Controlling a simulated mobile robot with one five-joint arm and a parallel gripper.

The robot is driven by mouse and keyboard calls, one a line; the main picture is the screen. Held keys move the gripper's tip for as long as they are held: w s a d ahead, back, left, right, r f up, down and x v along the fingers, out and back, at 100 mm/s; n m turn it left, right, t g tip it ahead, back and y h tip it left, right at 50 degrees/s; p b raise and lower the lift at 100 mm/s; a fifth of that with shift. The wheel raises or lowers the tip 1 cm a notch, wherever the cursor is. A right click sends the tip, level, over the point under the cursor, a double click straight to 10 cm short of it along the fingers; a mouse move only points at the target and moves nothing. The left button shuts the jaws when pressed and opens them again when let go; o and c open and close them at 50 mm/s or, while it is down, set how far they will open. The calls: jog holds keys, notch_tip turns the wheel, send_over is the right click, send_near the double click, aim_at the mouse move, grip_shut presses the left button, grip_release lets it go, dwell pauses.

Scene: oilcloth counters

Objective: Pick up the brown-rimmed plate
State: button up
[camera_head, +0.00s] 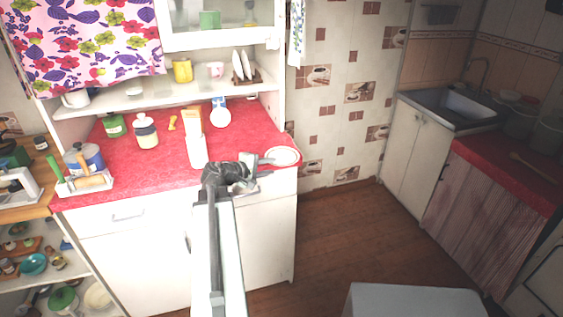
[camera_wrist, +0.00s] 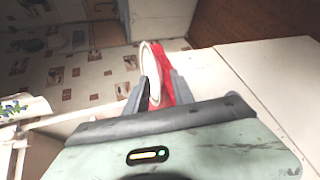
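The brown-rimmed plate (camera_head: 284,156) is a white plate with a thin brownish rim, lying at the right front corner of the red counter. In the wrist view the plate (camera_wrist: 154,66) shows at a steep slant, with its near edge between the two fingers. My gripper (camera_head: 264,167) is at the plate's left side, fingers pointing right. In the wrist view my gripper (camera_wrist: 158,90) has its fingers apart, one on each side of the plate's near edge. I cannot tell whether either finger touches it.
On the red counter (camera_head: 165,160), a white bottle (camera_head: 196,151) stands left of my gripper, with a tall box (camera_head: 192,121) behind it. A white jar (camera_head: 146,132) and a green jar (camera_head: 114,126) stand farther left. Open floor (camera_head: 345,225) lies right of the cabinet.

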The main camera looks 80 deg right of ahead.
jog(key=shift+s+d+f, duration=0.3)
jog(key=shift+d, duration=0.2)
jog(key=shift+r, duration=0.1)
grip_shut()
dwell(0.9)
